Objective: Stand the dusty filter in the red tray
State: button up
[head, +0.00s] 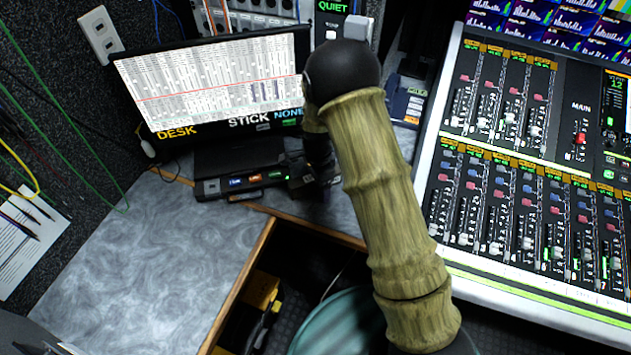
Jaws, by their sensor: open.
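I see neither the dusty filter nor the red tray in the head view. My arm, in a ribbed olive-tan sleeve, runs up the middle and bends at a black joint. My gripper (312,180) points down below that joint, dark and partly hidden behind the arm. It is open, near the right end of a black box with coloured buttons (240,182) on the grey desk. I cannot make out anything between its fingers.
A monitor (215,85) stands behind the box. A mixing console (500,190) fills the right. An open wood-edged compartment (240,285) at the bottom holds a yellow-and-black item and a teal round thing (335,325). The grey desk (150,260) at left is clear, with papers (25,235) beyond.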

jog(key=shift+f, duration=0.1)
dwell(0.4)
jog(key=c, duration=1.2)
notch_tip(320, 180, up, 10)
jog(key=shift+r, duration=0.1)
